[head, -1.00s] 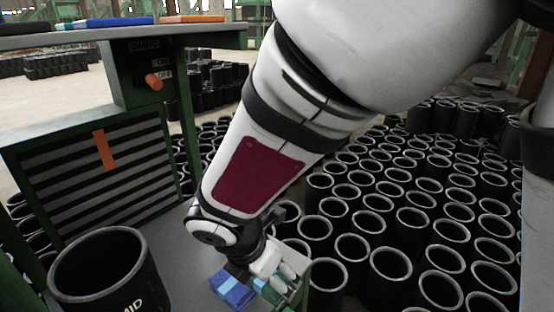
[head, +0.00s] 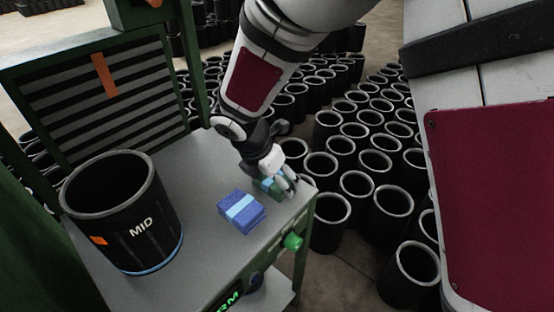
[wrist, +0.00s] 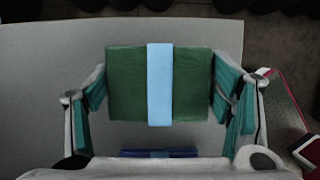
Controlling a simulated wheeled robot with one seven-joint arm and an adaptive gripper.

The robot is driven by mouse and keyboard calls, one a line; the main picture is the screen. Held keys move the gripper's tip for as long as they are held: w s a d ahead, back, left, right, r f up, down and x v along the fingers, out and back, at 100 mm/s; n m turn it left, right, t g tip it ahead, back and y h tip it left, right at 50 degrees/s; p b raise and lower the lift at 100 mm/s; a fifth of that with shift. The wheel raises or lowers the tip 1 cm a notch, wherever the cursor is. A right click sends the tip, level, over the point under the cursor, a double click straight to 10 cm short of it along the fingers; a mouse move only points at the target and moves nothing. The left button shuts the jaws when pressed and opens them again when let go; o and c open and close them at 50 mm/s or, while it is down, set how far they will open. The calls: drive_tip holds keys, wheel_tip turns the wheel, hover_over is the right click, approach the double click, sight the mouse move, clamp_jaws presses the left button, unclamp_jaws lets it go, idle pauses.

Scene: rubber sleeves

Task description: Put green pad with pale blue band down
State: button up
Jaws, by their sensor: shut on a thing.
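The green pad with pale blue band (wrist: 125,85) is between the two fingers of my gripper (wrist: 162,88) in the wrist view, with the band running across its middle. The teal finger pads press on its left and right ends. In the head view my gripper (head: 275,187) is low over the grey bench top (head: 185,265), near its right edge, and partly hides the green pad (head: 262,186). I cannot tell whether the pad touches the bench.
A blue pad with a light blue band (head: 228,204) lies on the bench close to my gripper. A black "MID" sleeve (head: 125,225) stands at left. A slatted green panel (head: 60,100) rises behind. Many black sleeves (head: 355,185) stand on the floor at right.

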drive_tip(key=shift+f, duration=0.15)
drive_tip(key=o, duration=1.2)
